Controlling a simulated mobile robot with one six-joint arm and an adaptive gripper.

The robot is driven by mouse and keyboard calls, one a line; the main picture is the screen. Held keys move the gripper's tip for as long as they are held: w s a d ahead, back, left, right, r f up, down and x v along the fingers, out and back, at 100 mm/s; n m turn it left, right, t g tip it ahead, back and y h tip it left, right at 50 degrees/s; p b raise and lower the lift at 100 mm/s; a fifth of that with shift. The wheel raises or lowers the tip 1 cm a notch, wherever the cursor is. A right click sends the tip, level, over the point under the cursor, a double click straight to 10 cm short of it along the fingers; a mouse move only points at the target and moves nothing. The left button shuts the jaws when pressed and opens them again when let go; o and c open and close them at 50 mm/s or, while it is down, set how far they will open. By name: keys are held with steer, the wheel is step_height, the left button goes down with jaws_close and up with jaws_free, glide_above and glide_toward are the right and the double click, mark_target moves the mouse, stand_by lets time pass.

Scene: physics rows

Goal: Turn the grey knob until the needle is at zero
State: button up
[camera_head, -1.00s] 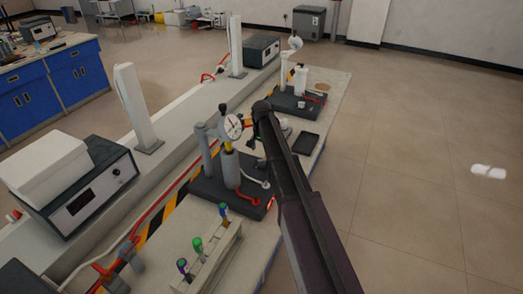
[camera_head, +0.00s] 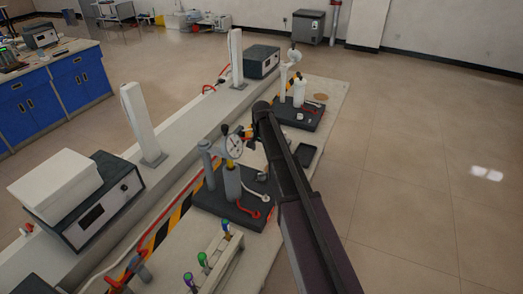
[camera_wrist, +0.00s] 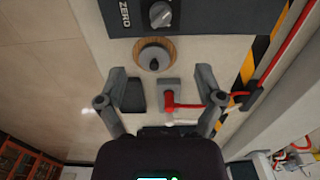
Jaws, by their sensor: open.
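The grey knob (camera_wrist: 160,14) shows at the top of the wrist view, on a dark panel (camera_wrist: 205,17) marked ZERO. It lies beyond my fingertips, with a clear gap. My gripper (camera_wrist: 161,75) is open and empty, one finger on each side. In the head view, a round white dial (camera_head: 234,145) with a dark needle stands on a post above a dark base (camera_head: 213,198). The needle's exact reading is too small to tell. My arm hides part of the bench there, and I cannot make out the knob in that view.
A rack (camera_head: 222,255) with coloured-topped vials stands at the near bench. Open floor lies right.

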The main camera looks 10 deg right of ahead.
steer(key=s+n, duration=0.6)
steer(key=s, duration=2.1)
steer(key=shift+s+n, duration=0.25)
steer(key=shift+n, duration=0.15)
steer(key=shift+f, duration=0.1)
steer(key=shift+s, duration=0.75)
stand_by(1.1)
